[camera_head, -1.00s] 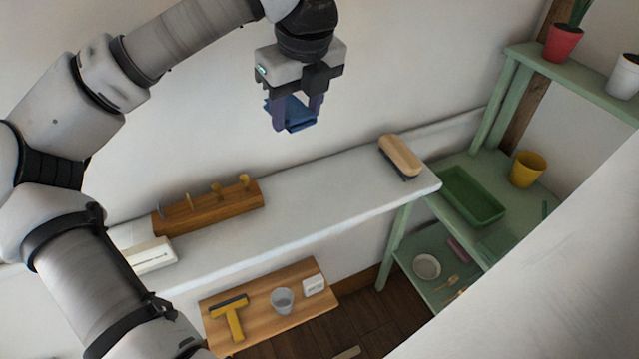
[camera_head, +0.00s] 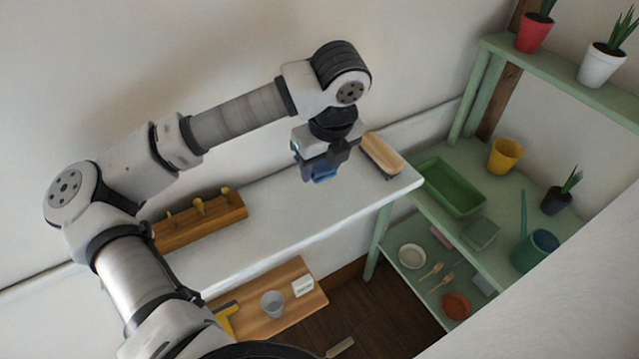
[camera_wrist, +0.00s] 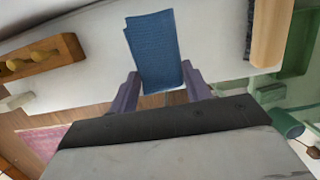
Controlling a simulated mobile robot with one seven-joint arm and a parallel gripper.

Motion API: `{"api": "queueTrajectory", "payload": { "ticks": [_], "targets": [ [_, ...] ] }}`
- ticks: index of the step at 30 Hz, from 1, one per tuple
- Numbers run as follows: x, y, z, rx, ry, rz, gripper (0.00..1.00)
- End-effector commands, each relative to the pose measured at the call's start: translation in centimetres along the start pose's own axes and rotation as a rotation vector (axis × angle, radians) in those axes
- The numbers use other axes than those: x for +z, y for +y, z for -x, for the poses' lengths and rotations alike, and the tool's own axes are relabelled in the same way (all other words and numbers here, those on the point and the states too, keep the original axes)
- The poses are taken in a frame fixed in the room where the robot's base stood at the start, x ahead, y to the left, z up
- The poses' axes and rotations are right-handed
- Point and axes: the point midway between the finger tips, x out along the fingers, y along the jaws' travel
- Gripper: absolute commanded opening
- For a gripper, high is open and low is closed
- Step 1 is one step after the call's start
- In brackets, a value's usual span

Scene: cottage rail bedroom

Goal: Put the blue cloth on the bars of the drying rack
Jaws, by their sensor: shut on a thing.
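The blue cloth (camera_wrist: 154,48) is held between the two purple fingers of my gripper (camera_wrist: 160,88) in the wrist view. It looks like a small folded rectangle. In the head view the cloth (camera_head: 323,172) shows at the tips of my gripper (camera_head: 316,176), which is shut on it. The gripper is over the white shelf top, left of the brush; its exact height is unclear. A wooden piece with upright pegs (camera_head: 196,222) lies on the shelf top to the left; I cannot tell whether this is the drying rack.
A wooden-backed brush (camera_head: 382,155) lies near the right end of the white shelf (camera_head: 290,222). A green stand (camera_head: 465,148) on the right holds a green tray (camera_head: 448,190), pots and a yellow cup (camera_head: 504,155). A wooden board (camera_head: 262,314) with a glass (camera_head: 273,303) is below.

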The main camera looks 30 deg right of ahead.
Motion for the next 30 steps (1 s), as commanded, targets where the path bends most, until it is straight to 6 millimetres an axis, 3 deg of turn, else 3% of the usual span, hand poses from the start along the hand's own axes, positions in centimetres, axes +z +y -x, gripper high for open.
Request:
{"api": "queueTrajectory", "payload": {
  "ticks": [16,30],
  "targets": [
    [-1.5,0.0,-6.7,-0.001,0.001,-0.001,0.23],
    [-1.6,0.0,-7.5,-0.001,-0.001,-0.001,0.23]
  ]
}}
